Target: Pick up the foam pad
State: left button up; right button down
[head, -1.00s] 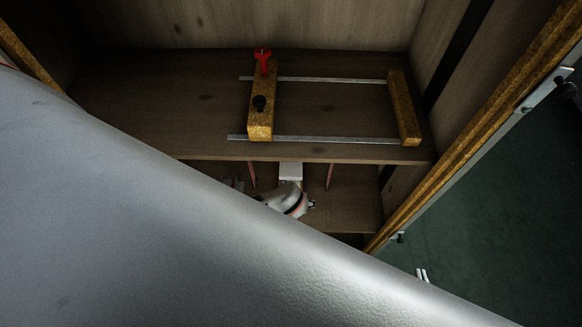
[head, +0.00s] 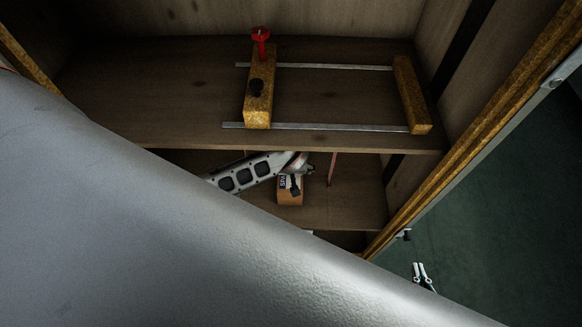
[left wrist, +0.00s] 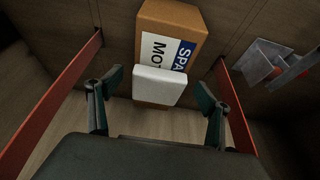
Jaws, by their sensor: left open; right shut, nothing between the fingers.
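The foam pad (left wrist: 158,87) is a white block in the left wrist view, in front of a cardboard box (left wrist: 176,22) and covering part of its label. I cannot tell whether it touches the box. My left gripper (left wrist: 157,90) is open, one finger on each side of the pad in the picture, with gaps on both sides. In the head view my left arm reaches under the upper shelf; the pad does not show there, and the left gripper (head: 294,187) is small and dark against the box. My right gripper (head: 421,271) is shut and empty at the lower right.
The upper shelf (head: 160,110) bears a wood and metal frame (head: 257,100) with a red knob. Red strips (left wrist: 70,88) flank the gripper in the left wrist view, near its fingers. Grey metal pieces (left wrist: 262,62) lie at right. The cabinet's edge (head: 470,150) borders green floor.

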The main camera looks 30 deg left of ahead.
pick_arm(q)
jog(key=shift+w+f, duration=0.1)
jog(key=shift+f, duration=0.05)
jog(key=c, duration=0.9)
